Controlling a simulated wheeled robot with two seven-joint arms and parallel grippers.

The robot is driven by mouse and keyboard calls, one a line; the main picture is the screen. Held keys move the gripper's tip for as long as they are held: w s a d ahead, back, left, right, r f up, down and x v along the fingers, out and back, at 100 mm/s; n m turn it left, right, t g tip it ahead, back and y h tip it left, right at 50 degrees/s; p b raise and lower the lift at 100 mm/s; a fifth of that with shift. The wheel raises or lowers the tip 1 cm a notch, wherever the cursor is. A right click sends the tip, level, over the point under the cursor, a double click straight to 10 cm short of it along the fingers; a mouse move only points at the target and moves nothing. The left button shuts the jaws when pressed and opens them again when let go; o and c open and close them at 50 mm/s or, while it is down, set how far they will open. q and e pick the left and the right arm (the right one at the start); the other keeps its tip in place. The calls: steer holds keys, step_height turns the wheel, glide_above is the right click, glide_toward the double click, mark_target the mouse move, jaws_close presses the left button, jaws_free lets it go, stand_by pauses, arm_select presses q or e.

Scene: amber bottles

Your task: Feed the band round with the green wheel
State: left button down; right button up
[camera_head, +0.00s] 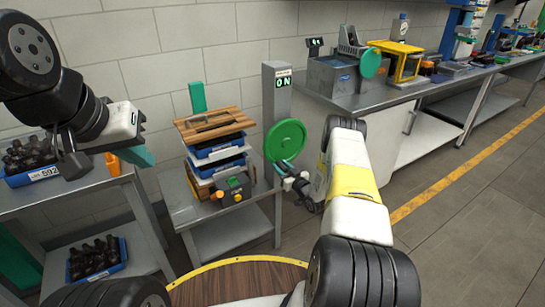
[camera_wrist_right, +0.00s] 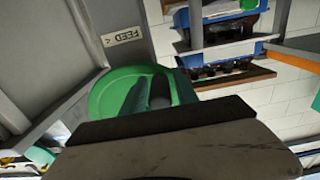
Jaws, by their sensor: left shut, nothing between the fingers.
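The green wheel (camera_head: 285,140) is mounted on a grey post (camera_head: 276,105) whose display reads "ON". My right gripper (camera_head: 284,169) is at the wheel's lower rim. In the right wrist view the wheel (camera_wrist_right: 105,95) lies just beyond my fingers, which overlap its face. I cannot tell whether they hold a handle. A "FEED" label with an arrow (camera_wrist_right: 123,36) is beside the wheel. My left gripper (camera_head: 72,162) is shut and empty at the left, above the crate shelves. I cannot make out the band around the stack of boards and blue crates (camera_head: 216,140).
The stack stands on a low grey table (camera_head: 235,222), with a box with buttons (camera_head: 235,188) in front. Blue crates of dark bottles (camera_head: 96,260) are on the left shelves. A long bench (camera_head: 345,95) with machines runs back right. A round wooden top (camera_head: 235,285) is in front.

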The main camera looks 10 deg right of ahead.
jaws_close()
stand_by(1.2)
